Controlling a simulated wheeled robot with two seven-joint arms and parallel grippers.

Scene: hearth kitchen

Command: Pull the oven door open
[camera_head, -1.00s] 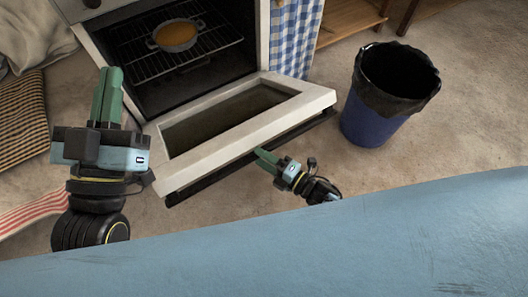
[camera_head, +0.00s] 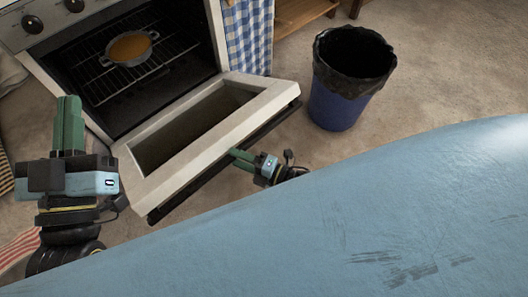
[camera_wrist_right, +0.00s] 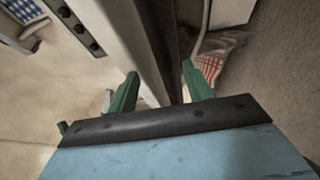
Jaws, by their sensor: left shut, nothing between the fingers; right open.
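The oven (camera_head: 60,60) stands at the upper left, its cavity exposed. Its white-framed door (camera_head: 225,133) hangs far down, swung out toward me. A dark handle bar (camera_head: 180,192) runs along the door's outer edge. My right gripper (camera_head: 238,156) is at this bar, near its middle. In the right wrist view its open green fingers (camera_wrist_right: 160,88) lie on either side of the dark bar (camera_wrist_right: 160,45); whether they touch it I cannot tell. My left gripper (camera_head: 68,125) is shut and empty, pointing up beside the door's left end.
A pan (camera_head: 130,47) with orange contents sits on the oven rack (camera_head: 150,70). A blue bin (camera_head: 335,108) with a black liner stands right of the door. A blue checked cloth (camera_head: 249,35) hangs beside the oven. A red-striped cloth (camera_head: 18,248) lies at lower left.

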